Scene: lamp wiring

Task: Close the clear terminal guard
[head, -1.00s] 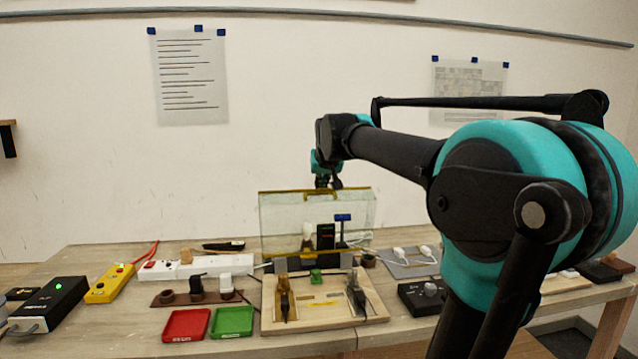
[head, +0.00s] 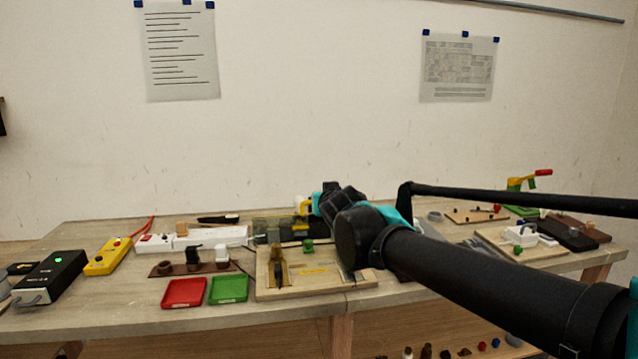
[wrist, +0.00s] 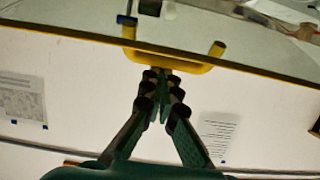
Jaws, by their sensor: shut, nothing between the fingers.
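The clear guard shows in the wrist view as a see-through panel (wrist: 75,20) with a yellow edge (wrist: 60,33) and a yellow handle (wrist: 208,57). My gripper (wrist: 160,80) is shut and empty, its fingertips close to the handle's middle; I cannot tell whether they touch. In the head view, part of the guard (head: 272,225) shows low behind the wooden fixture board (head: 268,293). My arm hides the rest of it, so its exact tilt is unclear. My fingertips are also hidden there.
Red (head: 184,293) and green (head: 228,289) trays stand left of the board. A white power strip (head: 205,238), a yellow control box (head: 108,257) and a black box (head: 48,277) lie farther left. More parts boards (head: 475,214) lie to the right. Open space is above the bench's left side.

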